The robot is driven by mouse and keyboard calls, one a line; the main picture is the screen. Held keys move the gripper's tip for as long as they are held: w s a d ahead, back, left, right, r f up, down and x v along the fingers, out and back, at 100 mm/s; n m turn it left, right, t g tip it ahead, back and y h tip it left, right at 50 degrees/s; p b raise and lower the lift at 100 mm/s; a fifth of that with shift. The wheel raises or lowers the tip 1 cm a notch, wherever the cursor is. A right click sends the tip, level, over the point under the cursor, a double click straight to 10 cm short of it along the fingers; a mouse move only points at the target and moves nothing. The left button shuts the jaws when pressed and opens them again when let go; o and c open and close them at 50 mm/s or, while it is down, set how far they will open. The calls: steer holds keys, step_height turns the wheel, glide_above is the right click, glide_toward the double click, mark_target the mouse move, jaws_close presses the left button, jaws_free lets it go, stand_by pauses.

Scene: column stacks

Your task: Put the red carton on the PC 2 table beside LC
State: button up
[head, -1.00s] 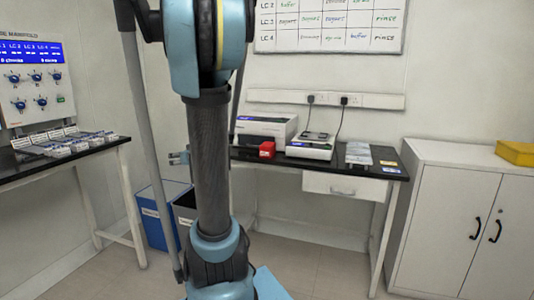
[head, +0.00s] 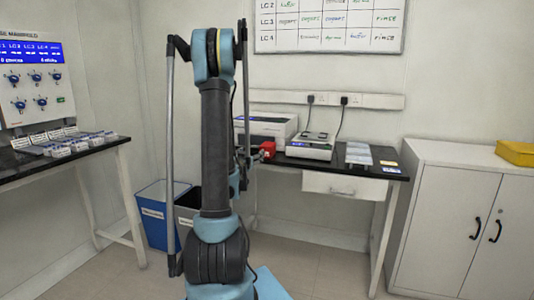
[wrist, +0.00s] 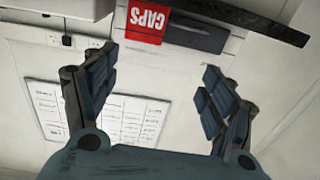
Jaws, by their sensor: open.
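The red carton (head: 268,149) sits on the black-topped back table (head: 372,171), near its left end. In the wrist view, the carton (wrist: 146,23) appears upside down, with "CAPS" in white letters, beyond the fingertips and left of the middle. My gripper (wrist: 160,63) is open, with nothing between its fingers. In the head view, my gripper is beside the carton's left side, partly hidden by my arm; I cannot tell whether they touch. No "PC 2" label is readable on any table.
A white balance (head: 311,148) stands right of the carton and a white instrument box (head: 266,127) behind it. A left table (head: 125,142) holds several small trays below a manifold panel (head: 33,83). A blue bin (head: 158,213) and a white cabinet (head: 455,215) stand on the floor.

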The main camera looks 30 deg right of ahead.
steer(key=d+f, duration=0.1)
steer(key=d, duration=0.1)
glide_toward(267, 144)
steer(key=shift+g, duration=0.3)
steer(key=w+d, duration=0.1)
steer(key=w+d+f, duration=0.1)
steer(key=w+d, duration=0.1)
steer(key=shift+w, duration=0.35)
steer(key=shift+s+d+x, duration=0.15)
steer(key=shift+x, duration=1.2)
steer(key=shift+s+d+x, duration=0.1)
steer(key=shift+s+x, duration=0.05)
steer(key=shift+x, duration=1.25)
steer(key=shift+r, duration=0.2)
steer(key=shift+c, duration=0.6)
steer(key=c, duration=1.2)
steer(key=shift+r, duration=0.1)
